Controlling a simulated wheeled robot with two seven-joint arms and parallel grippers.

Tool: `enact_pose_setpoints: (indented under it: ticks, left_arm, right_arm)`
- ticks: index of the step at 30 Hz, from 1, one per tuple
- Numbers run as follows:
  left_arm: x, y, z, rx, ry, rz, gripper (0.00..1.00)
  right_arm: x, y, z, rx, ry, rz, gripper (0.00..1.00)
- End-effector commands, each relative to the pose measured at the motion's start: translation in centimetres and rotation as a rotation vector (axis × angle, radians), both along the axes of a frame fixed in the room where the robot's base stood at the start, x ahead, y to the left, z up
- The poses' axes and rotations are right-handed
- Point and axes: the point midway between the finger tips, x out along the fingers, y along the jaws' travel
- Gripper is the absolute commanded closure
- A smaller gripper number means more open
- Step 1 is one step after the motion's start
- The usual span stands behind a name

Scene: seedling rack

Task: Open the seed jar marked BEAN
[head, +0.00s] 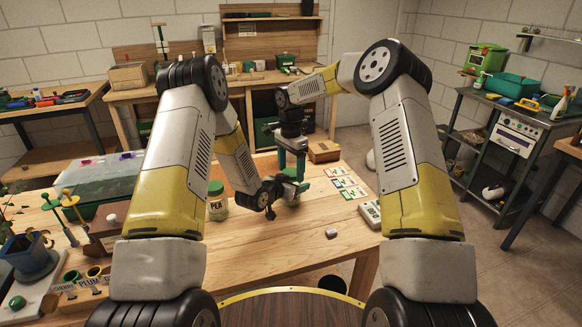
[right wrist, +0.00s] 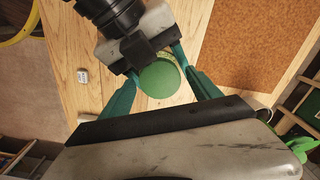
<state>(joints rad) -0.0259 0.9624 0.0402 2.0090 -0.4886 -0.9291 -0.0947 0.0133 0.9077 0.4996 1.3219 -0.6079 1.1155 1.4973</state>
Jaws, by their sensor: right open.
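A jar with a round green lid (right wrist: 160,80) stands on the wooden table, seen from above in the right wrist view. Its marking cannot be read, and in the head view the grippers mostly hide it. My right gripper (head: 291,172) points down over it, open, with its teal fingers on either side of the lid in the right wrist view. My left gripper (head: 268,195) is low beside the same jar. Its fingers reach along the jar's sides, but whether they grip it is unclear. Another green-lidded jar (head: 217,206), marked PEA, stands to the left.
Coloured seed packets (head: 347,183) and a grey keypad device (head: 370,213) lie to the right. A small brown box (head: 323,152) is behind. A small white block (head: 331,232) lies in front. The table's front middle is mostly clear.

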Motion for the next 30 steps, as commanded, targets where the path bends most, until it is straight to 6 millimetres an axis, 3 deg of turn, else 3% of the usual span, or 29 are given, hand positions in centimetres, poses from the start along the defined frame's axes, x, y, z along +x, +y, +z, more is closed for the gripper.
enact_pose_setpoints:
  ticks: [1, 9, 12, 17, 24, 30]
  left_arm:
    - [0.03, -0.02, 0.06, -0.001, -0.002, 0.000, 1.00]
    - [0.03, -0.02, 0.06, -0.001, -0.002, 0.000, 1.00]
    - [0.03, -0.02, 0.06, -0.001, -0.002, 0.000, 1.00]
    - [0.03, -0.02, 0.06, -0.001, -0.002, 0.000, 1.00]
    - [0.02, 0.00, 0.06, -0.001, -0.001, 0.000, 1.00]
    - [0.02, 0.00, 0.06, -0.001, -0.001, 0.000, 1.00]
  right_arm:
    - [0.01, -0.01, 0.01, 0.000, 0.000, 0.000, 0.28]
    - [0.01, -0.02, 0.03, 0.000, 0.000, 0.000, 0.81]
    - [0.01, -0.02, 0.04, 0.000, 0.000, 0.000, 0.95]
    - [0.03, -0.03, 0.07, -0.001, -0.001, 0.089, 0.95]
    - [0.06, -0.02, 0.14, -0.001, -0.002, 0.549, 0.95]
    - [0.08, -0.03, 0.15, -0.001, -0.001, 0.826, 0.95]
